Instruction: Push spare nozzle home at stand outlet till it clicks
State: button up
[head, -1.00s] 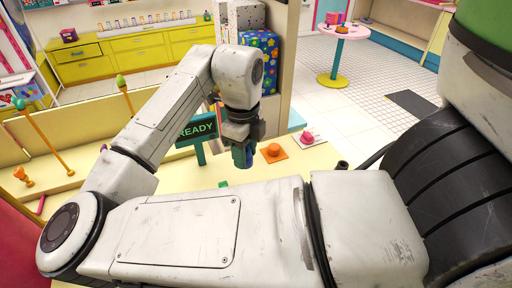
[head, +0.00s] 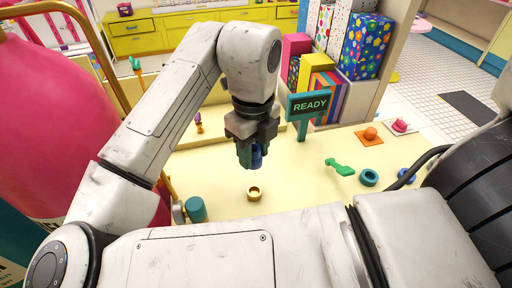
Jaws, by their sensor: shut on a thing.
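My gripper (head: 252,155) points down over the cream counter and is shut on a dark blue piece (head: 257,154). Its fingers cover part of the piece, and I cannot tell for sure that it is the spare nozzle. A brass ring-shaped fitting (head: 254,194) with a dark hole is on the counter below the gripper, apart from the blue piece. I cannot tell whether this is the stand outlet. A teal sign reading READY (head: 309,105) stands right of the gripper.
A large pink tank-like body (head: 45,120) fills the left side, with a teal cylinder (head: 195,209) near it. A green lever-like piece (head: 340,167) and a teal ring (head: 369,177) lie to the right. Orange (head: 370,134) and pink (head: 400,125) pieces sit on mats. Wrapped boxes (head: 368,47) stand behind.

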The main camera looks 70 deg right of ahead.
jog(key=shift+f, duration=0.1)
notch_tip(320, 180, down, 8)
jog(key=b, duration=0.7)
jog(key=shift+r, duration=0.2)
jog(key=shift+f+b, duration=1)
jog(key=shift+f, duration=0.15)
dwell(0.9)
jog(key=o, duration=1.2)
jog(key=shift+c, duration=0.2)
jog(key=shift+r+p, duration=3.15)
jog(key=shift+r, duration=0.9)
jog(key=shift+s+f, duration=0.1)
